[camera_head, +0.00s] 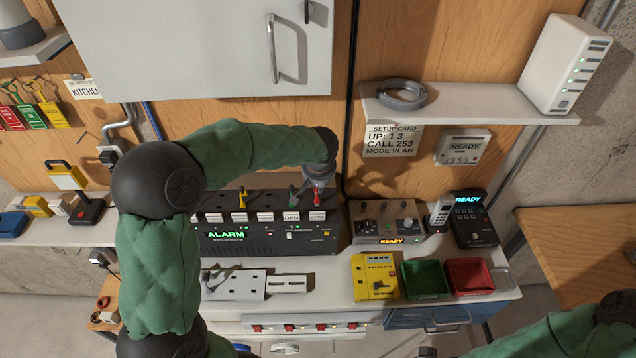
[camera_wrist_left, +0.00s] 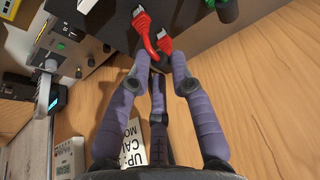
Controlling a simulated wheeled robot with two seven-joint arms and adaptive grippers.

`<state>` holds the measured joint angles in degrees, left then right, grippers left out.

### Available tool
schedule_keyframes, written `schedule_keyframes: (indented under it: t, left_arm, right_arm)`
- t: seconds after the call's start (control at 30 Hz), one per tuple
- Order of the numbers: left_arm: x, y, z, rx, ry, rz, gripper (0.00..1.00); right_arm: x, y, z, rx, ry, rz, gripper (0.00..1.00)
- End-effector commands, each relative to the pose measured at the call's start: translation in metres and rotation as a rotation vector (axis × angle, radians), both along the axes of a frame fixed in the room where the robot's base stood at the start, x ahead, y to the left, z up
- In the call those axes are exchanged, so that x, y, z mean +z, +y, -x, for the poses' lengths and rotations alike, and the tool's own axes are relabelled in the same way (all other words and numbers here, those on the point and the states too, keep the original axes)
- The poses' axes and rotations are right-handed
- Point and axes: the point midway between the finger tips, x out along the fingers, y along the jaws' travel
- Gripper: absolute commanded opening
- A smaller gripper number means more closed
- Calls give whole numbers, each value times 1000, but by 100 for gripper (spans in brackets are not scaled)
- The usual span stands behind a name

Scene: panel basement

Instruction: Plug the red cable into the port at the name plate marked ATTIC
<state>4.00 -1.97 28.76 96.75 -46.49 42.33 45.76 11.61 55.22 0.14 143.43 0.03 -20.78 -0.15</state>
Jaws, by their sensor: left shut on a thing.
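The black switchboard unit (camera_head: 262,243) with the green ALARM display carries a row of small white name plates. The plate at the right end (camera_head: 317,216) seems to read ATTIC, though the print is small. My left gripper (camera_head: 318,177) is above this right end, pointing down. In the left wrist view my left gripper (camera_wrist_left: 160,64) is shut on the red cable (camera_wrist_left: 148,37) with its fingertips. A red plug shows in the head view (camera_head: 317,197) just below the fingers. Whether it sits in the port is not clear. My right gripper is outside the picture.
A green plug (camera_head: 292,197) stands close left of the red one, at the DEN plate; a yellow plug (camera_head: 243,197) stands farther left. To the right are a grey READY console (camera_head: 384,222), a yellow box (camera_head: 375,277), a green bin (camera_head: 425,279) and a red bin (camera_head: 469,276).

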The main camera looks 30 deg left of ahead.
Motion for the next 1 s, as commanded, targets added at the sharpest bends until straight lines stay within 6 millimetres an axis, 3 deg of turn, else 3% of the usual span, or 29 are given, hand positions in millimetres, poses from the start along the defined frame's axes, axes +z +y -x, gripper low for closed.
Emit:
schedule_keyframes:
  t: [1.0]
  left_arm:
    - [-3,0,0,0,-1,0,0]
  right_arm:
    - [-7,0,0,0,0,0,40]
